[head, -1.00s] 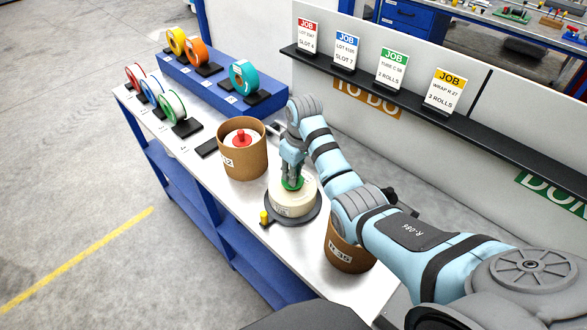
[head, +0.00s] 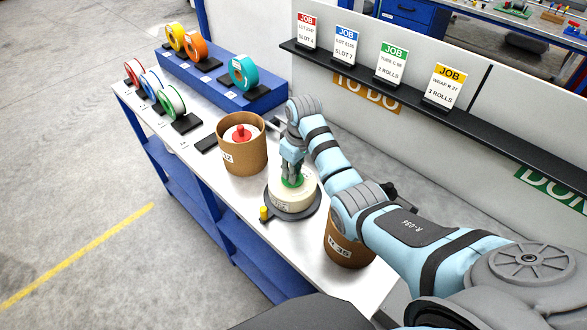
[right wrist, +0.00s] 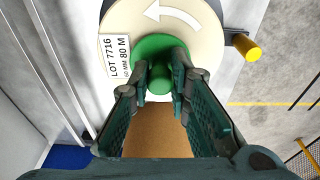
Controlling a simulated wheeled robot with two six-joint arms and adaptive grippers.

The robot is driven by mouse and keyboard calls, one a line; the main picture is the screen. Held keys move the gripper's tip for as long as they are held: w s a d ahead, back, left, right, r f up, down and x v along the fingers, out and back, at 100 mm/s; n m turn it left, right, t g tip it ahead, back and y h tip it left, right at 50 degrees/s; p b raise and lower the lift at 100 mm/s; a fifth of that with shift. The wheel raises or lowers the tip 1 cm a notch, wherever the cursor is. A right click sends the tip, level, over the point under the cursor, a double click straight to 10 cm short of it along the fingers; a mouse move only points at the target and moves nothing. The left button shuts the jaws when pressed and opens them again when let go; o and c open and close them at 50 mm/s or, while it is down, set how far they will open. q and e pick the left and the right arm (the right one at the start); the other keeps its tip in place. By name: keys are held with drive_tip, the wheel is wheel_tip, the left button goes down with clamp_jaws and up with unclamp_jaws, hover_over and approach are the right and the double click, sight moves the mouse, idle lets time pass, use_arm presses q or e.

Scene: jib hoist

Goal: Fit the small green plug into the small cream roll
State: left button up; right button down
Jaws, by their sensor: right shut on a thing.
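The small cream roll (head: 292,199) lies flat on a dark round stand on the bench; in the right wrist view it (right wrist: 205,35) carries a white lot label and a white arrow. The small green plug (head: 300,182) is over the middle of the roll's top. My right gripper (head: 291,178) points down and is shut on the plug's knob; in the right wrist view its fingers (right wrist: 160,80) hold the knob from both sides, with the plug's wide green disc (right wrist: 149,46) around it. I cannot tell whether the plug is seated or just above the bore. My left gripper is not in view.
A cardboard tub (head: 244,157) with a red-knobbed roll stands left of the stand, another tub (head: 345,251) right of it under my right arm. A yellow peg (head: 264,213) sits at the stand's edge. Coloured spools stand at the far left, several on a blue riser (head: 225,85).

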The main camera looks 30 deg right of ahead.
drive_tip(key=shift+f, duration=0.25)
drive_tip(key=c, duration=1.4)
unclamp_jaws()
drive_tip(key=r, duration=0.5)
drive_tip(key=s+r, duration=0.1)
drive_tip(key=r, duration=0.1)
drive_tip(key=shift+d+r, duration=0.15)
drive_tip(key=shift+r, duration=0.1)
